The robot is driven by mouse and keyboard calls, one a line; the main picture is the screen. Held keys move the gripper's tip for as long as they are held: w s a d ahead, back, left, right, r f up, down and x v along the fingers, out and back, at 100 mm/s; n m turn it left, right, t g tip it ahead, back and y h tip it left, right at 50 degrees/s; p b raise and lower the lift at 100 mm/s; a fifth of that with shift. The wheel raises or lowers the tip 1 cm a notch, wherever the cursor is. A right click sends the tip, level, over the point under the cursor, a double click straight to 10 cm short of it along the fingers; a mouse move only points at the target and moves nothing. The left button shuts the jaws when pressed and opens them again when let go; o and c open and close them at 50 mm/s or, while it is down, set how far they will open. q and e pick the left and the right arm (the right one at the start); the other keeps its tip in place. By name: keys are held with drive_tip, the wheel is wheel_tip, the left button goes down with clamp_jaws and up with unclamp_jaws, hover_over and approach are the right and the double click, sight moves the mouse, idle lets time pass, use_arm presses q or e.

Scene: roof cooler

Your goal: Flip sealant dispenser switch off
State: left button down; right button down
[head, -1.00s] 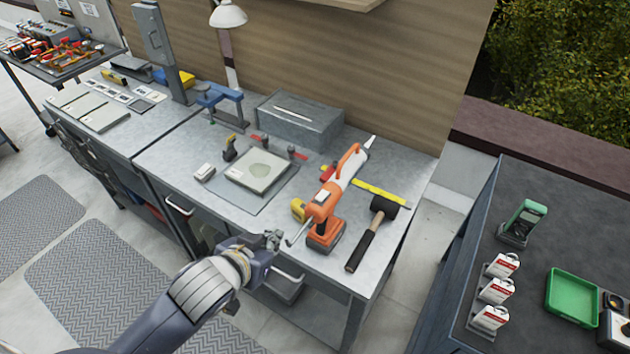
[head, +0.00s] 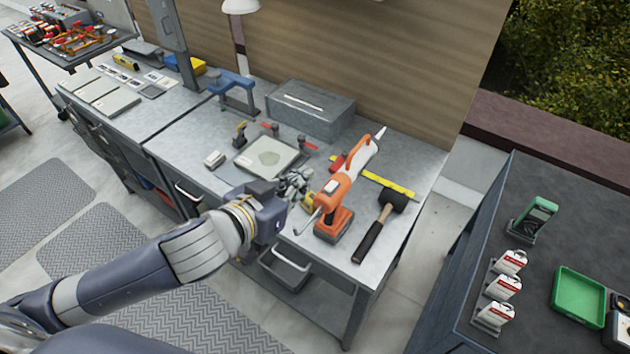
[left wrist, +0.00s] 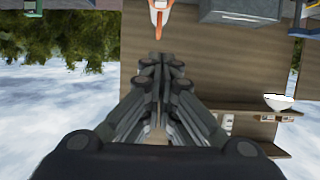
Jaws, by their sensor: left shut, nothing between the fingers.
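The orange and white sealant dispenser (head: 342,192) stands on the metal workbench (head: 230,192) in the head view, its white nozzle pointing up toward the back right. I cannot make out its switch at this size. My left gripper (head: 303,182) is shut and empty, just left of the dispenser; whether it touches cannot be told. In the left wrist view the closed fingers (left wrist: 158,62) point toward the dispenser's orange and white part (left wrist: 159,12) at the top edge; that view is upside down. My right gripper is not in view.
A black-headed mallet (head: 378,226) lies right of the dispenser, with a yellow level (head: 388,184) behind it. A grey box (head: 310,108) and a square plate (head: 268,155) are further left. A dark table (head: 540,240) stands at right across a gap.

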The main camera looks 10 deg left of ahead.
use_arm(q)
drive_tip(key=shift+b+x, duration=2.3)
drive_tip(key=shift+b, duration=1.25)
drive_tip(key=p, duration=0.2)
hover_over(324, 195)
drive_tip(key=shift+f, duration=0.75)
wheel_tip(324, 195, down, 3)
drive_tip(key=shift+w+f, duration=0.1)
drive_tip(key=shift+f, duration=0.65)
